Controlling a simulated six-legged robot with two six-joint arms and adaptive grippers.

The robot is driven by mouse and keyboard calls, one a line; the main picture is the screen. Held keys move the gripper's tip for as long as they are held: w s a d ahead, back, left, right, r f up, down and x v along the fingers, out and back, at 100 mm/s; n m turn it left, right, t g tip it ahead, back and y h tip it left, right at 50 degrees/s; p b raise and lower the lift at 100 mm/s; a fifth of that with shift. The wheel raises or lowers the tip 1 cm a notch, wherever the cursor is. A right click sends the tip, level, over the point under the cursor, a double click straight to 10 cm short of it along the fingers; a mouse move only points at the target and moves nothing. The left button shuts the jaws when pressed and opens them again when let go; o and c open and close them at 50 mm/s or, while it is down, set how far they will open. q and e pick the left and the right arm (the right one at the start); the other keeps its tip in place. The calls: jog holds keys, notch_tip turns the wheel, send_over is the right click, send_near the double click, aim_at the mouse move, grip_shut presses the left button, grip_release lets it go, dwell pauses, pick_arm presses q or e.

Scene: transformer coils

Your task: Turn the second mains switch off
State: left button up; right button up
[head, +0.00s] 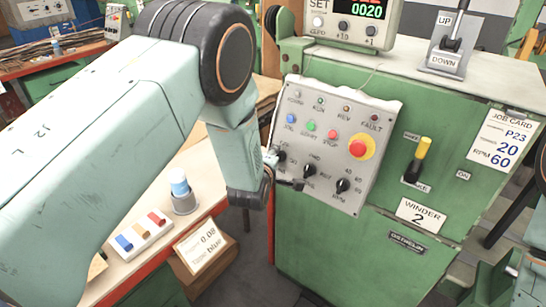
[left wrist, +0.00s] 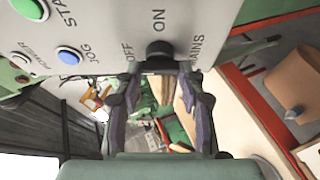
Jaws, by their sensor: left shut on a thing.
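The green machine labelled Winder 2 (head: 418,215) carries a grey control panel (head: 330,185). The mains switch is a black rotary knob at the panel's left edge (head: 281,157), partly hidden by my left gripper in the head view. In the left wrist view the mains knob (left wrist: 160,51) sits between the OFF, ON and MAINS labels. My left gripper (left wrist: 163,74) has a finger on either side of the knob and is shut on it. I cannot tell which mark the knob points to. My right gripper is not in view.
Other black knobs (head: 309,170), coloured buttons and a red emergency stop (head: 358,148) are close by on the panel. A yellow-handled brake lever (head: 418,160) stands to its right.

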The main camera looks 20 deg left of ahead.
pick_arm(q)
jog(key=shift+w+r, duration=0.15)
jog(key=o, duration=1.2)
jog(key=shift+f, duration=0.2)
jog(key=shift+c, duration=0.2)
jog(key=v, duration=1.2)
